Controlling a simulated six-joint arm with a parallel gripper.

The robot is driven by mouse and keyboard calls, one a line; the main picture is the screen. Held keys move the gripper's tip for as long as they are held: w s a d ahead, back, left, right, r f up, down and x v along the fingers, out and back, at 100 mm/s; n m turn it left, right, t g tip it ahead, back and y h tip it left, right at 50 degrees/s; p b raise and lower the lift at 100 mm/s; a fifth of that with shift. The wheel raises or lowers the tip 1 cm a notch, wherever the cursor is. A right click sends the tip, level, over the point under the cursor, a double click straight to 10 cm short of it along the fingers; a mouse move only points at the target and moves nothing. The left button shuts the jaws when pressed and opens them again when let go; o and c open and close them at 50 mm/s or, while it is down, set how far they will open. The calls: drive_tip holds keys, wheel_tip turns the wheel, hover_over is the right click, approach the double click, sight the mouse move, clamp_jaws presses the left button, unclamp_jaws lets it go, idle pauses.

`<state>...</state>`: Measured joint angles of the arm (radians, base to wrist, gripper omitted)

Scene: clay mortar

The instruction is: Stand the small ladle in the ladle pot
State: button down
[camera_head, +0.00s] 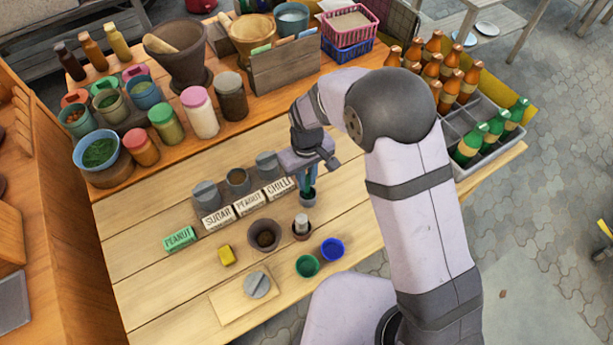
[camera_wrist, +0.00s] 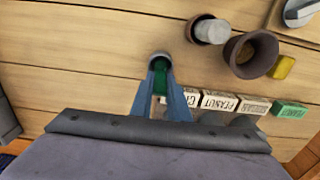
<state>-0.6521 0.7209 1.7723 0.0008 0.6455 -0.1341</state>
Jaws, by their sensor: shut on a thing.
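My gripper (camera_head: 307,180) points down near the right end of the row of labelled jars. Its fingers, also in the wrist view (camera_wrist: 162,92), are shut on a narrow green thing (camera_wrist: 159,76), which I take for the small ladle.
A pale cylinder stands in a small brown pot (camera_head: 300,234) close in front, beside a clay mortar (camera_head: 264,235). Green (camera_head: 307,265) and blue (camera_head: 332,249) cups stand nearer. Labelled jars (camera_head: 238,181) are to the left. A bottle crate (camera_head: 465,180) is at right.

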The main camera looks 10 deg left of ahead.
drive_tip(key=shift+f, duration=0.15)
drive_tip(key=c, duration=1.6)
unclamp_jaws()
drive_tip(key=shift+r+b, duration=1.1)
drive_tip(key=shift+r, duration=2.55)
drive_tip(key=s+d+r+m, duration=0.1)
drive_tip(key=d+m, duration=0.1)
drive_tip(key=d, duration=0.6)
drive_tip(key=s+d+r+m, duration=0.2)
drive_tip(key=d, duration=0.6)
drive_tip(key=s+d+m, duration=0.1)
drive_tip(key=s+d, duration=0.2)
drive_tip(key=s+d+m, duration=0.2)
drive_tip(key=s+d, duration=0.1)
drive_tip(key=d, duration=0.1)
drive_tip(key=s+d+f+m, duration=0.1)
drive_tip(key=s+d+m, duration=0.1)
drive_tip(key=s+d, duration=0.1)
drive_tip(key=shift+s+d, duration=0.2)
drive_tip(key=shift+s, duration=0.1)
